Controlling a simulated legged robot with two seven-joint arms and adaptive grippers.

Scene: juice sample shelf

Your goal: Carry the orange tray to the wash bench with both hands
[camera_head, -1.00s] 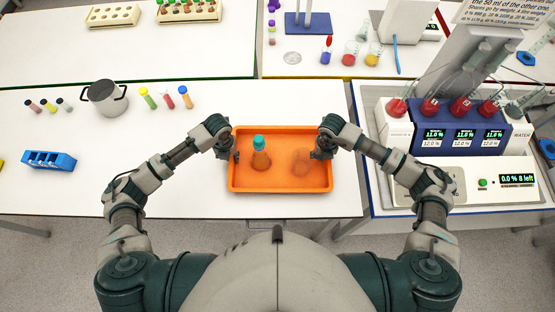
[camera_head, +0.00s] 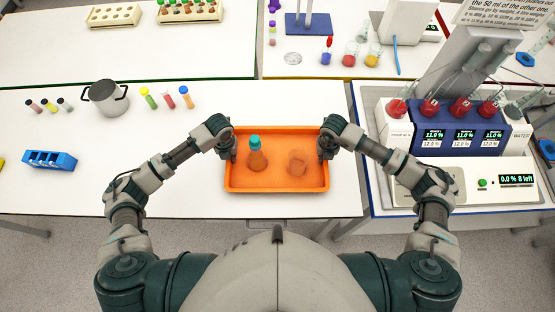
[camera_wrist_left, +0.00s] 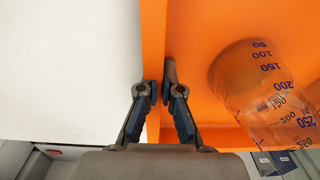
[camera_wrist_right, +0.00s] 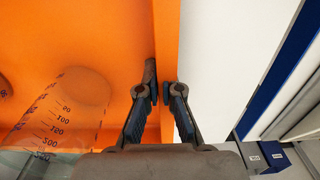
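The orange tray (camera_head: 277,187) is level at the front of the white table, in the middle of the head view. A clear bottle with a teal cap (camera_head: 256,158) stands in its left half and a clear beaker (camera_head: 298,163) in its right half. My left gripper (camera_head: 233,153) is at the tray's left wall; in the left wrist view its fingers (camera_wrist_left: 164,92) close on that wall from both sides. My right gripper (camera_head: 325,153) is at the right wall; in the right wrist view its fingers (camera_wrist_right: 160,92) close on it likewise. Any gap beneath the tray is hidden.
A metal pot (camera_head: 105,97), coloured vials (camera_head: 167,99) and a blue rack (camera_head: 49,160) stand to the left. A blue-and-white dispensing machine (camera_head: 460,135) is close on the right, past a gap between tables.

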